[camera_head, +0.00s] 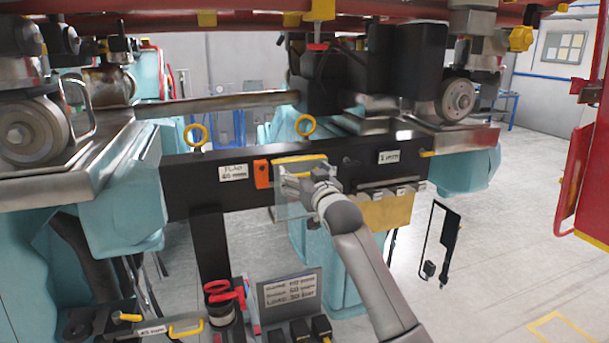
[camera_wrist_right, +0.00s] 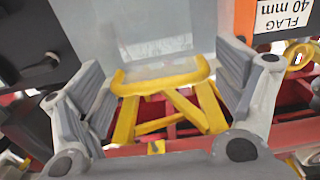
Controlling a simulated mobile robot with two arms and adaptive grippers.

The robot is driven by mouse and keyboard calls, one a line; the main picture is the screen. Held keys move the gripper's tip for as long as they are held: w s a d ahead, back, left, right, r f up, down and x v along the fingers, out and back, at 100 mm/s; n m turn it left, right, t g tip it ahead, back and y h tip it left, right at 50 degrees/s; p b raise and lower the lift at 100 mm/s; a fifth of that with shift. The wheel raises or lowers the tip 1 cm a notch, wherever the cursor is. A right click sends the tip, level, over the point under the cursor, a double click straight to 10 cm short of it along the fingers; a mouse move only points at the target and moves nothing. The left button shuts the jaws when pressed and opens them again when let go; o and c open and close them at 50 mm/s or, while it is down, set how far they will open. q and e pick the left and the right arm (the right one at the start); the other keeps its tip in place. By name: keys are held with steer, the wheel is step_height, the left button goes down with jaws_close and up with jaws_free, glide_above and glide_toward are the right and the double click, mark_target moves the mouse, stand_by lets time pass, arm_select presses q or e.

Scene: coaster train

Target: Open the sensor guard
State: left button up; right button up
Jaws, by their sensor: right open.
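The sensor guard is a clear panel (camera_wrist_right: 150,35) with a yellow handle (camera_wrist_right: 160,75). In the head view the yellow handle (camera_head: 300,159) shows on the black crossbar, and the clear panel (camera_head: 292,205) hangs below it. My right gripper (camera_head: 303,172) is in front of the handle. In the right wrist view my right gripper (camera_wrist_right: 165,85) is open, with one finger on each side of the handle and a gap at both sides. What lies behind the panel is hard to make out. My left gripper is not in view.
An orange block (camera_head: 261,174) sits beside the guard on the black crossbar (camera_head: 350,160), next to a label reading FLAG 40 mm (camera_head: 233,172). Yellow rings (camera_head: 306,125) stand above the bar. Wheel assemblies (camera_head: 458,100) flank it. Below stands a tool tray with red-handled tool (camera_head: 224,291).

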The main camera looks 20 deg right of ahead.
steer(key=shift+s+r, duration=0.1)
steer(key=shift+s, duration=0.05)
steer(key=c, duration=1.6)
jaws_close()
